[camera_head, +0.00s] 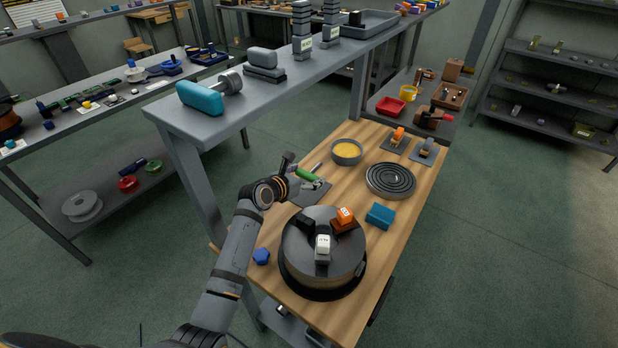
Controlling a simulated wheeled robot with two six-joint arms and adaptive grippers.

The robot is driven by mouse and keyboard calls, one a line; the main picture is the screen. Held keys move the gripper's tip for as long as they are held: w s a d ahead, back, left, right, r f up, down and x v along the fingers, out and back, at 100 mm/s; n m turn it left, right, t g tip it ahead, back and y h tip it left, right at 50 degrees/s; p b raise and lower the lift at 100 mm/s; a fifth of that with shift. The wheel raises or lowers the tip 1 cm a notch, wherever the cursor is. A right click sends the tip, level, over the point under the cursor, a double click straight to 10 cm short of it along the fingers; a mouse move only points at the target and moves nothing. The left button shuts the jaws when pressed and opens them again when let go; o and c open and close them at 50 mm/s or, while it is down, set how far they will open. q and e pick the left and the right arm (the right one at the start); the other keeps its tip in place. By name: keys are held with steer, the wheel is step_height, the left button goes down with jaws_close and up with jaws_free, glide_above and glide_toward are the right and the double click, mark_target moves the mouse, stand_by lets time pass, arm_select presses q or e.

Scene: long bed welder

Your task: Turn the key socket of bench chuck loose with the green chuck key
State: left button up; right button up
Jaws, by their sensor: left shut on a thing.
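The bench chuck (322,262) is a large grey round body on a dark base, lying on the wooden bench top. Black (304,227), orange (343,219) and white (323,246) jaws sit on its top face. I cannot make out its key socket. My left gripper (301,176) is behind the chuck, over a dark grey mat (311,194), shut on the green chuck key (308,175). The gripper partly hides the key, and I cannot tell whether the key is clear of the mat. My right gripper is not in view.
On the wooden bench (385,255) are a blue block (380,216), a grooved dark disc (390,181), a bowl of yellow stuff (347,151) and a blue knob (261,256) near the left edge. A raised grey shelf (215,125) stands behind the arm on the left.

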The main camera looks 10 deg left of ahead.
arm_select(q)
steer(key=s+a+r, duration=0.1)
steer(key=s+r, duration=0.6)
steer(key=s, duration=0.4)
steer(key=shift+s, duration=0.2)
stand_by(0.4)
